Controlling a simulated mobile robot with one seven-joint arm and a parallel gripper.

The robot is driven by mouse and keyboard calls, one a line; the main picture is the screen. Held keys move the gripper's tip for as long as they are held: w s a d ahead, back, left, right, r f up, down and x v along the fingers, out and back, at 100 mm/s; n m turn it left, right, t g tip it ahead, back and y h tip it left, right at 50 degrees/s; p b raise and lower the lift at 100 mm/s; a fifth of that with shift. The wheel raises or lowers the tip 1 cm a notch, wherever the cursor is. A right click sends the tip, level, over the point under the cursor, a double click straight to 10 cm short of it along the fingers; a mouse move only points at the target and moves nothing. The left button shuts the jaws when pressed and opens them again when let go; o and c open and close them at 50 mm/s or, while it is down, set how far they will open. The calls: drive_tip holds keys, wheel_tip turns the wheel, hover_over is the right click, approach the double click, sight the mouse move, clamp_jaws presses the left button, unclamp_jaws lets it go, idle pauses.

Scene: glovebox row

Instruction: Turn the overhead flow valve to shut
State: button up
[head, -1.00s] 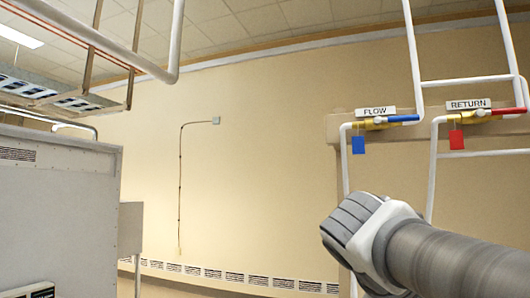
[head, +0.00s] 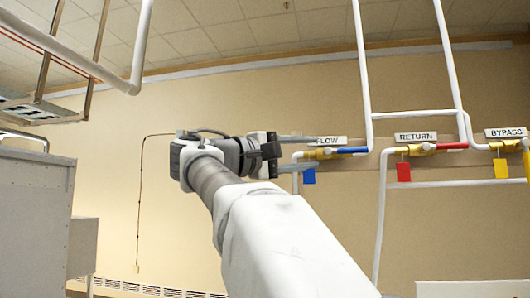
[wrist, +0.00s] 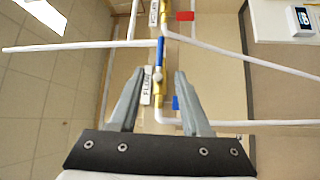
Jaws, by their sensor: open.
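The flow valve has a brass body (head: 325,155) and a blue lever handle (head: 353,150), under a white FLOW label partly hidden by my gripper. The handle lies roughly in line with its white pipe. A blue tag (head: 309,177) hangs below. My gripper (head: 314,153) is open, its fingers pointing right at the valve from the left. In the wrist view, the blue handle (wrist: 160,52) and brass body (wrist: 158,88) appear between the fingertips (wrist: 159,72). Nothing is gripped; whether a finger touches the valve, I cannot tell.
The return valve (head: 425,148), with red handle and red tag (head: 404,172), is to the right. The bypass valve (head: 507,146) with its yellow tag is further right. White pipes (head: 363,70) run up and across around them. A grey cabinet (head: 32,220) stands left.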

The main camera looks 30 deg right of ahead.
sight(354, 150)
drive_tip(key=d+p, duration=0.1)
drive_tip(key=d, duration=0.4)
drive_tip(key=d+r+p, duration=0.1)
drive_tip(key=d, duration=0.4)
drive_tip(key=w+d+r+p, duration=0.1)
drive_tip(key=d+p, duration=0.1)
drive_tip(key=d, duration=0.3)
drive_tip(key=shift+w+d, duration=0.1)
drive_tip(key=shift+d, duration=0.25)
clamp_jaws()
idle(0.6)
